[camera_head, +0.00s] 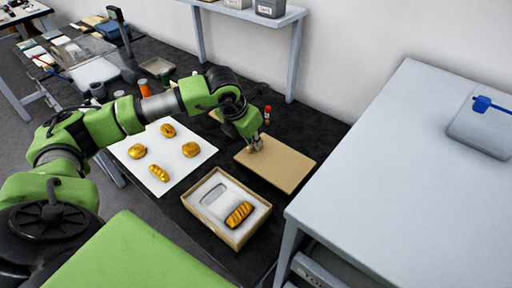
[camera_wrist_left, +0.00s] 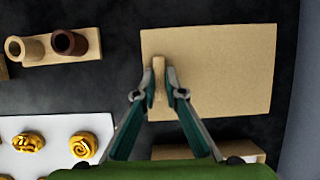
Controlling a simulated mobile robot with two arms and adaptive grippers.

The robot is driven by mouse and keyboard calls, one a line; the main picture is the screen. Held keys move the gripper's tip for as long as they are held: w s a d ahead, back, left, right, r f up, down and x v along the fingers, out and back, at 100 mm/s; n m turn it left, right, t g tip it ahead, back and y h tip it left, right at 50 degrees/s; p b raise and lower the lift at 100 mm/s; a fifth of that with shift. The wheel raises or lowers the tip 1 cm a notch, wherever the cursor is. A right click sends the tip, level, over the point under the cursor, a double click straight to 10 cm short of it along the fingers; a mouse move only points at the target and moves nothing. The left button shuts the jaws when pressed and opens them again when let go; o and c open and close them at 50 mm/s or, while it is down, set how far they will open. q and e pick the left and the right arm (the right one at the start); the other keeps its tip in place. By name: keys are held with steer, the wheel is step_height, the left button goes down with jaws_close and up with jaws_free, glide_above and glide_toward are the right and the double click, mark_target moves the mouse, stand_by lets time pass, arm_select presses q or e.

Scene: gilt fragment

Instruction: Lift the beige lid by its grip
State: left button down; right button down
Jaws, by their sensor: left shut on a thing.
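The beige lid (camera_head: 283,166) is a flat rectangular board on the black table mat, behind the open box; it also shows in the left wrist view (camera_wrist_left: 220,65). Its grip (camera_wrist_left: 159,78) is a small beige bar standing near the lid's left part in the left wrist view. My left gripper (camera_head: 256,146) comes down onto the grip, and in the left wrist view its two fingers (camera_wrist_left: 166,95) close on it from both sides. I cannot tell whether the lid touches the mat. My right gripper is not in view.
An open beige box (camera_head: 241,232) with a white insert holds one gilt piece (camera_head: 239,214) in front of the lid. A white sheet (camera_head: 152,176) with several gilt pieces lies to the left. A wooden holder (camera_wrist_left: 57,47) stands near the lid. A large grey table (camera_head: 400,180) is at right.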

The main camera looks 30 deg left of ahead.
arm_select(q)
steer(key=s+a+r, duration=0.4)
steer(key=s+r, duration=0.1)
steer(key=r, duration=0.3)
steer(key=s+a+r, duration=0.4)
steer(key=s+r, duration=0.2)
steer(key=r, duration=0.3)
steer(key=shift+a+r, duration=0.3)
steer(key=shift+a, duration=0.05)
